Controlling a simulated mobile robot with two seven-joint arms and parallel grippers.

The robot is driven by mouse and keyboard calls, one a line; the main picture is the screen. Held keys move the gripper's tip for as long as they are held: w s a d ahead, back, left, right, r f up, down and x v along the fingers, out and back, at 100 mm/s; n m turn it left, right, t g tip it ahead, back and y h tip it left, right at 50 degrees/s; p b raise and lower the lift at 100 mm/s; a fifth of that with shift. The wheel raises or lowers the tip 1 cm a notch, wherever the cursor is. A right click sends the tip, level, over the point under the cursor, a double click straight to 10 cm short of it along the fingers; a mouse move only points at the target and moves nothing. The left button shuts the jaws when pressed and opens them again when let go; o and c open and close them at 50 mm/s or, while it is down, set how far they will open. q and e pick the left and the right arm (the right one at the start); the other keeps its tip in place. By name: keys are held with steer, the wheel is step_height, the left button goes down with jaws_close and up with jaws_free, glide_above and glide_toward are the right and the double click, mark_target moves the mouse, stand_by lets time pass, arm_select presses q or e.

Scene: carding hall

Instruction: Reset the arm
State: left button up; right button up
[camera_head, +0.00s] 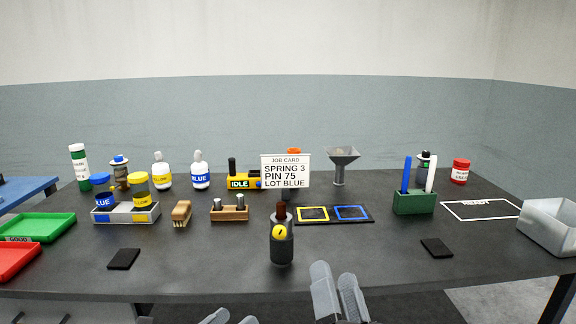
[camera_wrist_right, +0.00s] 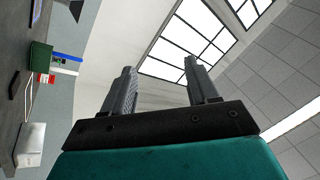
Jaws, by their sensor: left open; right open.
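My right gripper (camera_head: 339,292) shows at the bottom centre of the head view, at the table's front edge. Its grey fingers point up and are apart with nothing between them. In the right wrist view the same gripper (camera_wrist_right: 162,85) is open and empty, with windows and ceiling beyond it. My left gripper (camera_head: 231,318) shows only as two fingertips at the bottom edge of the head view, spread apart, left of the right gripper. The rest of it is out of frame. Neither gripper touches anything on the table.
Green (camera_head: 40,226) and red (camera_head: 14,262) trays are at left. The front strip is mostly clear.

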arm_select(q)
steer(key=s+a+f+n+g+y, duration=0.1)
steer(key=s+f+n, duration=0.4)
steer(key=n, duration=0.7)
steer(key=s+a+f+n+g+y, duration=0.1)
steer(key=s+a+f+n+y, duration=0.2)
steer(key=s+f+n+y, duration=0.3)
steer(key=s+a+f+n+g+y, duration=0.1)
steer(key=s+a+f+n+y, duration=0.2)
steer(key=n, duration=1.4)
step_height(320, 180, down, 4)
steer(key=s, duration=0.2)
steer(key=shift+s+r+n+g, duration=0.2)
steer(key=shift+s+n+g, duration=0.1)
arm_select(e)
steer(key=s+d+f+n+g, duration=0.3)
steer(key=f+g, duration=0.1)
steer(key=f, duration=0.6)
steer(key=s+d+f+n+g, duration=0.3)
steer(key=s+d+f, duration=0.1)
steer(key=f, duration=0.7)
steer(key=s+d+f+n+g+h, duration=0.1)
steer(key=s+d+f+n+g, duration=0.2)
steer(key=f, duration=0.8)
steer(key=shift+s+d+f+n+g, duration=0.15)
steer(key=shift+s+d+n+g, duration=0.35)
steer(key=shift+g, duration=0.3)
